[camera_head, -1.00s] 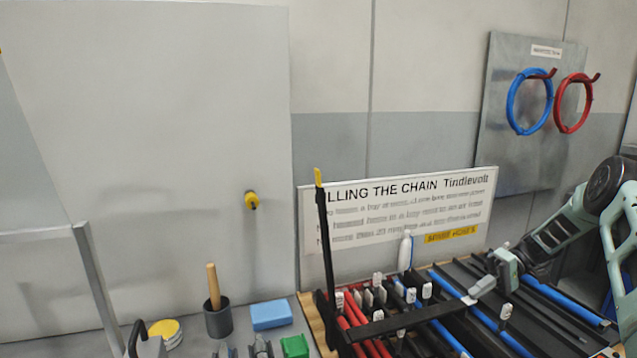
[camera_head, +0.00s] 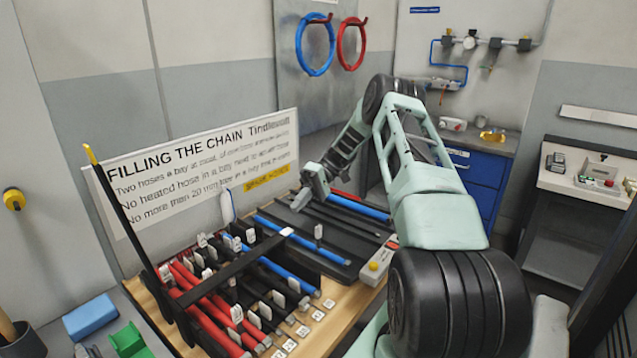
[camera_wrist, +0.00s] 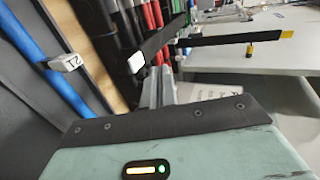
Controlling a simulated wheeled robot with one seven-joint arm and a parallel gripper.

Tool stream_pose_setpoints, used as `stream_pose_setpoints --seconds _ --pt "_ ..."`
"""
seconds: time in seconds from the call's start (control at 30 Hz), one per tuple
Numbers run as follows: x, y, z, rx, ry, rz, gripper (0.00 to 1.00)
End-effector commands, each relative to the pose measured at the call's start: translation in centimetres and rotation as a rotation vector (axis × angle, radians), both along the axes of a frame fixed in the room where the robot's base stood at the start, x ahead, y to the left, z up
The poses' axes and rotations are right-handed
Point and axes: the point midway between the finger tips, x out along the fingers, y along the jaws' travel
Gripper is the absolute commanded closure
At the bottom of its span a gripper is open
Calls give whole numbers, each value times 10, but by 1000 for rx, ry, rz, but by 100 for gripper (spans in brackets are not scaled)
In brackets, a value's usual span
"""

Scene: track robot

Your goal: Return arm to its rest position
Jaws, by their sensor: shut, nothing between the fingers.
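My gripper (camera_head: 301,200) is at the end of my green arm, low over the black bays at the back of the bench in the head view. It is shut with nothing between its fingers. In the wrist view its grey fingers (camera_wrist: 160,88) point up from the green housing, towards the black bar. My arm reaches from the lower right of the head view, bends up at a black-ringed joint and comes down to the rack. A blue hose (camera_head: 303,240) with a white tag lies in the bay in front of the gripper.
The hose rack (camera_head: 120,240) holds red and blue hoses, with a black bar and a yellow-tipped upright. A sign (camera_head: 200,170) stands behind. A blue block (camera_head: 90,317) and green block (camera_head: 130,340) lie at lower left. A blue cabinet (camera_head: 476,176) stands behind my arm.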

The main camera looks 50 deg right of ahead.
Motion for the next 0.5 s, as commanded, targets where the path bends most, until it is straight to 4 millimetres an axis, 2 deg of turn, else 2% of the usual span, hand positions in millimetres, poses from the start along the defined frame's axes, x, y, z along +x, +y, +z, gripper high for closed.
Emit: stream_pose_setpoints --seconds 0.1,0.23,0.5 --pt "2 -24 3 1 -5 0 100" --pt "2 -45 11 1 -6 1 100" --pt "2 -68 22 3 -5 2 100"
